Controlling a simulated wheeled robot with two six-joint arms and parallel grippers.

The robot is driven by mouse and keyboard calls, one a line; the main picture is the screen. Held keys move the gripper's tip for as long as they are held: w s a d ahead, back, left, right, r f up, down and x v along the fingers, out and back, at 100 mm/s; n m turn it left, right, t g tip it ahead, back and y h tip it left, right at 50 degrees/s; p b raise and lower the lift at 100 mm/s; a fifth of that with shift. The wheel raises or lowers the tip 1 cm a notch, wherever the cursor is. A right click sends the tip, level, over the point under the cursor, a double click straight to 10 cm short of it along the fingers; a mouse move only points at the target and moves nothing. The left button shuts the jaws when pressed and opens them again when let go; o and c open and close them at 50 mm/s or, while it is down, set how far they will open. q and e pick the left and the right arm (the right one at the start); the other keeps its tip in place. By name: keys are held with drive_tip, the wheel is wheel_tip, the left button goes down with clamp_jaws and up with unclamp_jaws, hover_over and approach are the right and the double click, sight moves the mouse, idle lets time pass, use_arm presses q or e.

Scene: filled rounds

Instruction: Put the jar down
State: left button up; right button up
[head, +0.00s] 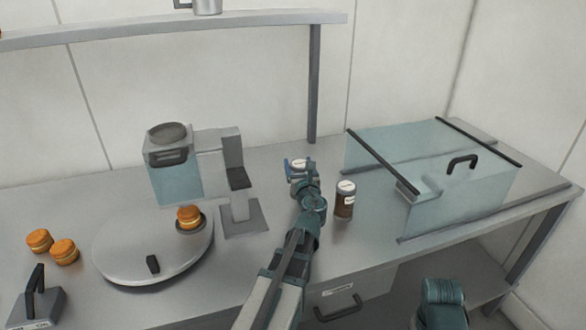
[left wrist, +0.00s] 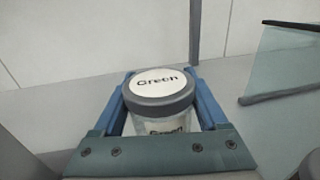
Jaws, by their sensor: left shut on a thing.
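A jar with a grey lid and a white label reading "Green" (left wrist: 160,92) stands between the fingers of my left gripper (left wrist: 165,100) in the left wrist view. The gripper is shut on it. In the head view my left gripper (head: 300,172) reaches over the worktop, and the lid of the jar (head: 299,164) shows at its tip. Whether the jar's base touches the worktop is hidden. My right gripper is not in view; only a teal part of my right arm shows at the bottom.
A second jar (head: 345,200) with brown contents stands right of my left gripper. A glass case (head: 460,200) with a black handle is farther right. A dispenser machine (head: 172,180) and a round turntable (head: 120,255) with a filled round (head: 189,217) are left. Clear worktop lies behind the gripper.

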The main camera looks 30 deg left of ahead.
use_arm(q)
drive_tip(key=shift+w+a, duration=0.4)
drive_tip(key=shift+w, duration=0.2)
drive_tip(key=shift+w+a+f+b, duration=0.5)
drive_tip(key=shift+w+a+b, duration=0.1)
drive_tip(key=shift+w+a, duration=0.2)
drive_tip(key=f+b, duration=0.2)
drive_tip(key=shift+s+d+f+b, duration=0.1)
drive_tip(key=shift+d+f+b, duration=0.1)
drive_tip(key=shift+f+b, duration=0.2)
drive_tip(key=shift+a, duration=0.1)
drive_tip(key=shift+r, duration=0.1)
